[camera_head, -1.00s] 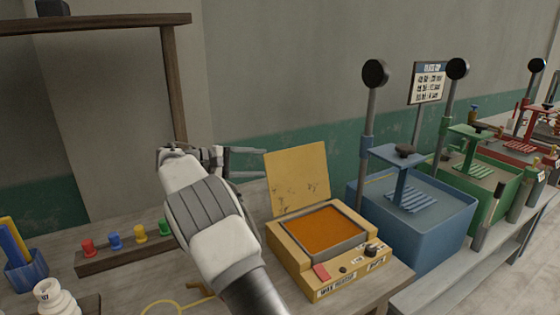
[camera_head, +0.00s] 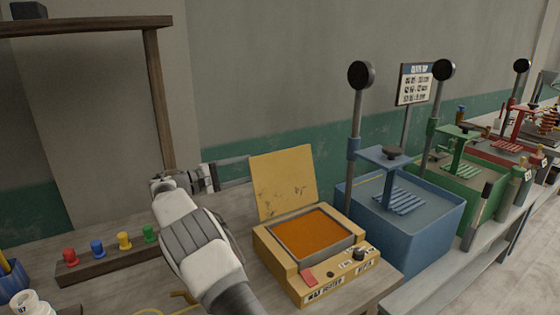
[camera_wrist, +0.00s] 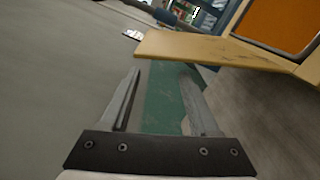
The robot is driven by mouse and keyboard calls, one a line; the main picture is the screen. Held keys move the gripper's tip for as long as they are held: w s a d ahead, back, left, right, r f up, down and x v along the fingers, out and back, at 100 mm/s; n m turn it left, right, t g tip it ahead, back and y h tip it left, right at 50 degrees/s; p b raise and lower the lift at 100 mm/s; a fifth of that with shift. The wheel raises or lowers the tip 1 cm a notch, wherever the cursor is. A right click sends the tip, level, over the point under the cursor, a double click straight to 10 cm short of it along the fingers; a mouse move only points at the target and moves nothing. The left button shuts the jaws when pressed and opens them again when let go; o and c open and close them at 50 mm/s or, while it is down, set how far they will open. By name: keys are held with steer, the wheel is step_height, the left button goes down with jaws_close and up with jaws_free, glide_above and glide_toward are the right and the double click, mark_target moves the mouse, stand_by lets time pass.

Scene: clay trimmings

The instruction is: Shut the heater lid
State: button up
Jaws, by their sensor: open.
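The yellow heater (camera_head: 284,264) stands on the bench with its yellow lid (camera_head: 284,183) raised upright at the back. Its orange inside (camera_head: 312,232) is uncovered. My gripper (camera_head: 234,173) is left of the lid, close to its left edge in the head view; I cannot tell whether it touches. In the wrist view the two fingers (camera_wrist: 162,92) are spread with nothing between them. The lid (camera_wrist: 215,51) shows there edge-on, just beyond the fingertips, and the orange inside (camera_wrist: 278,18) is at the upper right.
A blue press tub (camera_head: 400,235) stands right of the heater, with a green one (camera_head: 465,193) beyond. A rack with coloured pegs (camera_head: 110,260) lies to the left. A wooden frame post (camera_head: 158,105) rises behind my arm. The wall is close behind the lid.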

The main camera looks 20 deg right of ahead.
mark_target(279, 159)
steer(key=d, duration=0.4)
steer(key=w+d, duration=0.1)
steer(key=d, duration=0.3)
steer(key=w+d, duration=0.1)
steer(key=d, duration=0.3)
steer(key=shift+w+d, duration=0.1)
steer(key=shift+w, duration=0.1)
jaws_close()
stand_by(0.9)
